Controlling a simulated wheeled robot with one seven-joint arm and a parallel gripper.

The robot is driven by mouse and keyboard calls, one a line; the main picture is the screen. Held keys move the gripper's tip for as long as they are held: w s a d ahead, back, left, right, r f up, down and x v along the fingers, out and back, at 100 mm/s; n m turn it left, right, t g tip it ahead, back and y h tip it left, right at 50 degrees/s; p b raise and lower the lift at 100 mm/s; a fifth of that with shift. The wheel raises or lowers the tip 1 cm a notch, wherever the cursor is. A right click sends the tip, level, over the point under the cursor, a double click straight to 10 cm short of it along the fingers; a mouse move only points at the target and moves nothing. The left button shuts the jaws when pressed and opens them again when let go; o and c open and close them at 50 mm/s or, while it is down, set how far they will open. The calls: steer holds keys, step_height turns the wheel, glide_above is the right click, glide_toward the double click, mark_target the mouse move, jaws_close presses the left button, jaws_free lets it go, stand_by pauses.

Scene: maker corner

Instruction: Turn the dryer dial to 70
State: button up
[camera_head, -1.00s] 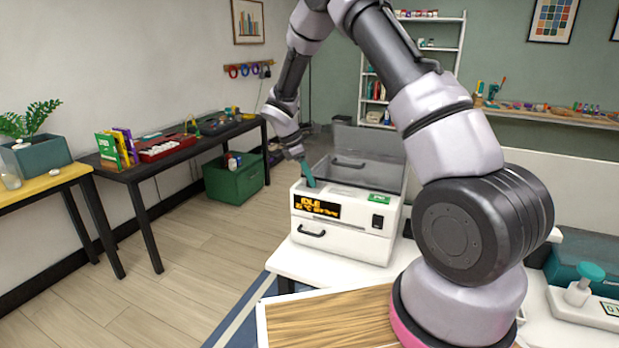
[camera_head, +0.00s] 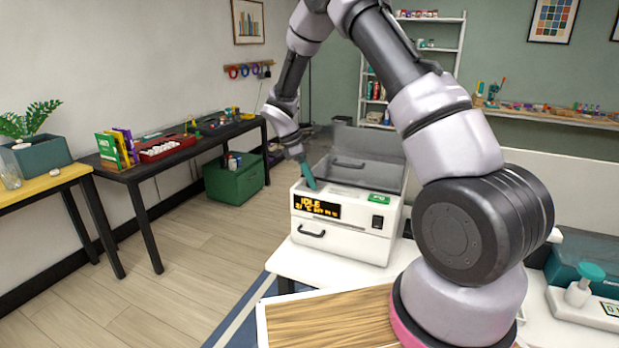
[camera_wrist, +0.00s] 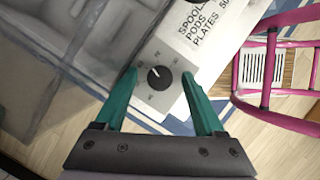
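The dryer (camera_head: 344,222) is a white box on the white bench, with its clear lid raised. Its front display reads IDLE with smaller orange text below. In the head view the gripper (camera_head: 309,182) points down at the dryer's top left; the dial is hidden there.
A pink metal frame (camera_wrist: 272,75) stands beside the dryer in the wrist view. A black table (camera_head: 150,170) stands at left.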

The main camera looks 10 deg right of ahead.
steer(key=shift+r, duration=0.15)
steer(key=v, duration=1)
steer(key=shift+a+r, duration=0.2)
steer(key=s+d+r+m+t+y, duration=0.1)
steer(key=s+d+r+m+y, duration=0.1)
steer(key=s+d+r+m, duration=0.5)
steer(key=s+r+m+t+y, duration=0.1)
steer(key=s+r+m+y, duration=0.15)
steer(key=s+r, duration=0.6)
steer(key=s+d+r+m+t+y, duration=0.1)
steer(key=s+r+m+t, duration=0.1)
steer(key=s+m, duration=0.3)
steer(key=s+d+r+m+t+y, duration=0.1)
steer(key=s+r+m, duration=0.4)
steer(key=s, duration=0.5)
steer(key=d+m+t, duration=0.1)
steer(key=t, duration=0.1)
steer(key=shift+s+t, duration=0.2)
steer(key=shift+t, duration=0.1)
